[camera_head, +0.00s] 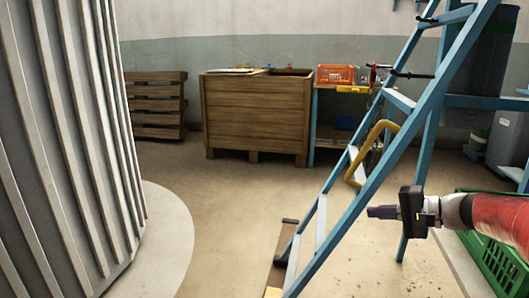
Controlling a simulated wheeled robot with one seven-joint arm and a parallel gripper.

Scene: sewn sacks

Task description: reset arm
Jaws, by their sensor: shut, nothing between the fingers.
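My gripper (384,212) is in the lower right of the head view, at the end of my red arm. It points left, and its fingers are shut with nothing held. It hangs in the air in front of the blue ladder (347,205). From this single view I cannot tell how far apart the gripper and the ladder are. No sewn sack can be made out.
A ribbed grey silo (65,140) fills the left. A wooden crate (256,113) stands at the back, with stacked pallets (153,105) beside it and an orange basket (335,74) to its right. A green crate (495,258) lies below my arm. The middle floor is clear.

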